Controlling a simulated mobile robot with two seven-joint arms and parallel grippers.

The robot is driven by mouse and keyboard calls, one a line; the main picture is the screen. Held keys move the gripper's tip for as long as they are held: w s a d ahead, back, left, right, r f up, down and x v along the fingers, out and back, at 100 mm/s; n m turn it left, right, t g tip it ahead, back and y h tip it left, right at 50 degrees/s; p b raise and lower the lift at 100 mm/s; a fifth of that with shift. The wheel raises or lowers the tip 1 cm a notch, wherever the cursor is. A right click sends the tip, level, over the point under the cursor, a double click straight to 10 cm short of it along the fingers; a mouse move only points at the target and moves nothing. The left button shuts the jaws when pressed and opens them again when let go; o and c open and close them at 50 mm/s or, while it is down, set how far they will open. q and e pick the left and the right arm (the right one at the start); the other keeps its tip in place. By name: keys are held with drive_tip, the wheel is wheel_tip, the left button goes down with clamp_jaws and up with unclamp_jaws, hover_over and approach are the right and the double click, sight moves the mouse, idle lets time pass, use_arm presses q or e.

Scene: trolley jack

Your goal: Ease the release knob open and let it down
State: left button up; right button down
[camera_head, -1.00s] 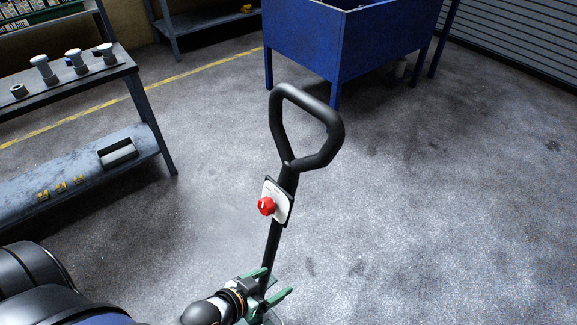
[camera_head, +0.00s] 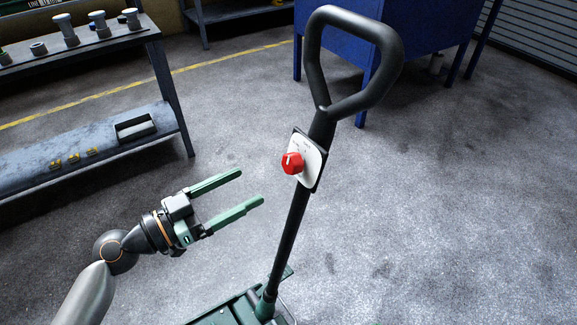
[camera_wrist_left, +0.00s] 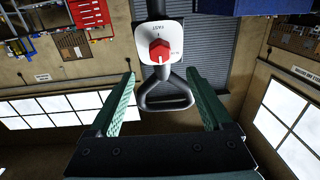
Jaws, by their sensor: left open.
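The red release knob (camera_head: 292,163) sits on a white plate (camera_head: 311,161) fixed to the black handle shaft of the trolley jack. The shaft rises from the green jack body (camera_head: 228,312) to a black loop handle (camera_head: 394,60). My left gripper (camera_head: 252,187) is open and empty, left of the shaft and a little below the knob, apart from both. In the left wrist view the knob (camera_wrist_left: 159,50) shows ahead, beyond the gap between the two green fingers (camera_wrist_left: 163,100). The plate there carries the word FAST. My right gripper is not in view.
A grey shelf unit (camera_head: 100,49) with several bolt-like parts stands at the left. A blue bin on legs (camera_head: 430,22) stands behind the handle. The floor around the jack is clear, with a yellow line (camera_head: 215,68) crossing it.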

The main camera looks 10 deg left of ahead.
sight(287, 165)
use_arm(q)
drive_tip(key=p+x, duration=0.2)
drive_tip(key=x, duration=0.7)
drive_tip(key=shift+w+d+r+p, duration=0.1)
drive_tip(key=shift+w+d+p, duration=0.15)
drive_tip(key=shift+p, duration=0.15)
drive_tip(key=shift+x, duration=0.8)
clamp_jaws()
